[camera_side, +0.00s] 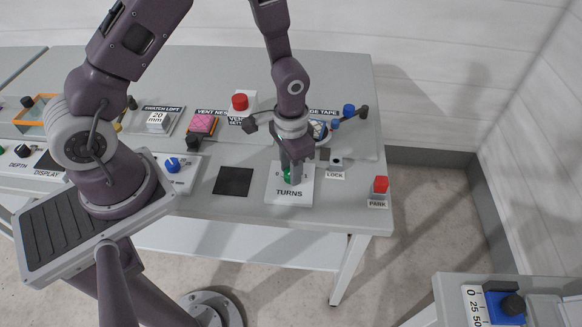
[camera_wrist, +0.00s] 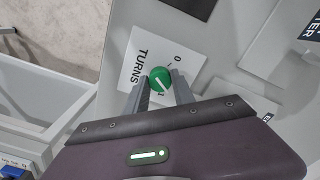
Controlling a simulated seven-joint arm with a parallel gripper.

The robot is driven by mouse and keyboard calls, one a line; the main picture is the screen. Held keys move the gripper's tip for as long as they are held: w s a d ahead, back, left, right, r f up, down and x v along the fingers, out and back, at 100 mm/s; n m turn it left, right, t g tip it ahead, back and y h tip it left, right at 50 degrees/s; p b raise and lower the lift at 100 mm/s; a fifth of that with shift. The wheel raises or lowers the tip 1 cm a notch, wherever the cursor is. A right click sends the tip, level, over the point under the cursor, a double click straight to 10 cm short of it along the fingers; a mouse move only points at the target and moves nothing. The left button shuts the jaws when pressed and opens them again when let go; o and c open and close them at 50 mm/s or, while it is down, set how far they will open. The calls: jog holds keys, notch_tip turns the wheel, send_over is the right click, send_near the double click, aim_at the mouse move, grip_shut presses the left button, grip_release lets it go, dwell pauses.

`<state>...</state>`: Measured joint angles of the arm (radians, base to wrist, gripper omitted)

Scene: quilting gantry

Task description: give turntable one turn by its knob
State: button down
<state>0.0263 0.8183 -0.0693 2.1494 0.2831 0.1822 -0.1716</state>
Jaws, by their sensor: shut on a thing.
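In the side view my gripper (camera_side: 292,176) comes down from above and hides much of the knob. I cannot make out for certain which thing is the turntable.
A dark square (camera_side: 233,181) lies left of the plate. A LOCK switch (camera_side: 337,163) and a red PARK button (camera_side: 381,185) stand to the right. A blue knob (camera_side: 173,164) is farther left. A red button (camera_side: 240,102) stands behind.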

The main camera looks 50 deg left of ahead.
jog(key=m, duration=0.4)
jog(key=shift+m, duration=0.4)
dwell(0.4)
jog(key=c, duration=1.1)
grip_release()
jog(key=shift+o, duration=0.2)
notch_tip(320, 180, up, 7)
jog(key=shift+r, duration=0.1)
